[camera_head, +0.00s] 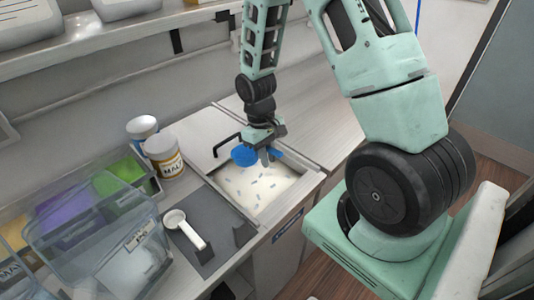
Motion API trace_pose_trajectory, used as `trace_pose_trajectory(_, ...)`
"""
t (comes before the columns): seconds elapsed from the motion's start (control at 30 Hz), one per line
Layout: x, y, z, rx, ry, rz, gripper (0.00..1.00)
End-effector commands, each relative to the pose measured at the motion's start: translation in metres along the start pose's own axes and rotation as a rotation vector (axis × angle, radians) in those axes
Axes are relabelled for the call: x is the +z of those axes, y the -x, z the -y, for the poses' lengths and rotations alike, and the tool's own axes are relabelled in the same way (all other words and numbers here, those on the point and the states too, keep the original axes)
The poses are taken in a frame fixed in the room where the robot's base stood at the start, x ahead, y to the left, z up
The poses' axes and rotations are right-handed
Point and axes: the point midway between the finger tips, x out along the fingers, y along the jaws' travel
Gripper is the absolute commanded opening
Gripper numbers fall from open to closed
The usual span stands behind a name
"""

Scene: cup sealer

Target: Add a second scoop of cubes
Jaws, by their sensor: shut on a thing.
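My gripper (267,150) is over the far part of a white open bin (294,196) sunk in the counter. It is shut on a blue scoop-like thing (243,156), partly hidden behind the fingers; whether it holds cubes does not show. Several small grey-blue cubes (257,182) lie scattered on the pale contents of the bin. From this view I cannot tell if the blue thing touches the contents.
A white scoop (181,222) lies on a dark grey mat (208,252) left of the bin. Two jars, one with a yellow label (164,160), stand behind it. A clear container (95,235) and colored trays (122,187) fill the left. A black handle (225,143) stands by the bin.

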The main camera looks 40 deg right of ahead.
Motion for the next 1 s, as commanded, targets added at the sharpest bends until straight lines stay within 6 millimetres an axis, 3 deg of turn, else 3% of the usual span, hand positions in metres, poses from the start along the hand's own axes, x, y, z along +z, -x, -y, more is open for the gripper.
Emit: trace_pose_trajectory(1.0,-0.019,-0.098,0.000,0.000,0.000,0.000,0.00)
